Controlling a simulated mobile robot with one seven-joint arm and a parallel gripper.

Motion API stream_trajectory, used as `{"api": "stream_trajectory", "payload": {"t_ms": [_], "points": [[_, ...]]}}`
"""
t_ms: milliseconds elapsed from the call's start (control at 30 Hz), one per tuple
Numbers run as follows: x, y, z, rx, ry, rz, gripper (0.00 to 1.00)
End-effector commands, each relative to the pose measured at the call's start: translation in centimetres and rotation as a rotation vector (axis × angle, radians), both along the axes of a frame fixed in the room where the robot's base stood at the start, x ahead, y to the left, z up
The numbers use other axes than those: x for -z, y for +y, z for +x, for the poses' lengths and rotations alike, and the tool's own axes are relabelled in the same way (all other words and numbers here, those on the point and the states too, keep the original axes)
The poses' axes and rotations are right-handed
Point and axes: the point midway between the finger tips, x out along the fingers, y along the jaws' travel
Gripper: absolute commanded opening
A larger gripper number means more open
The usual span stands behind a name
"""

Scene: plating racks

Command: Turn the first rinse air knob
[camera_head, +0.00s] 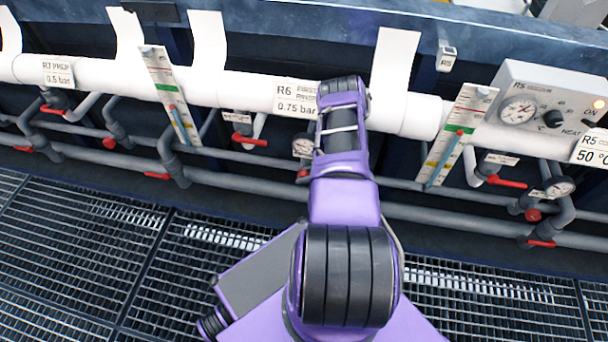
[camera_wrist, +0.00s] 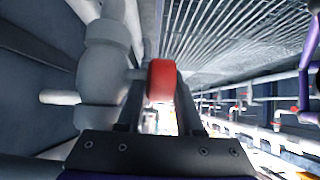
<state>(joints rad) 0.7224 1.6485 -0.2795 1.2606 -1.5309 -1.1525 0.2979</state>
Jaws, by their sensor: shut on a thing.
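The red knob (camera_wrist: 162,80) is between the two dark fingers of my gripper (camera_wrist: 160,92) in the wrist view, and the gripper is shut on it. The knob sits on a grey valve body (camera_wrist: 103,75) to its left. In the head view my purple arm reaches over the white pipe at the R6 first rinse label (camera_head: 295,98) and hides my gripper. I cannot tell the knob's turn angle.
Grey pipes with red levers (camera_head: 250,140) run along the line on both sides. Upright scale strips (camera_head: 170,100) stand left and right of my arm. A heater box (camera_head: 540,105) is at the right. The grating floor (camera_head: 90,250) in front is clear.

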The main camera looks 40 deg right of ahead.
Motion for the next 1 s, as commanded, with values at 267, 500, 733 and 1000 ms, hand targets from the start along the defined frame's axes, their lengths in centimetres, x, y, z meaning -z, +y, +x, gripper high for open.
{"api": "stream_trajectory", "payload": {"t_ms": [267, 500, 733, 1000], "points": [[0.0, 0.0, 0.0, 0.0, -0.001, 0.001, 0.47], [-0.1, -0.1, -0.1, 0.0, -0.002, 0.001, 0.47], [-1.9, -1.5, -1.6, 0.002, -0.001, -0.001, 0.47], [-1.7, -5.7, -6.6, 0.003, -0.001, -0.001, 0.47]]}}
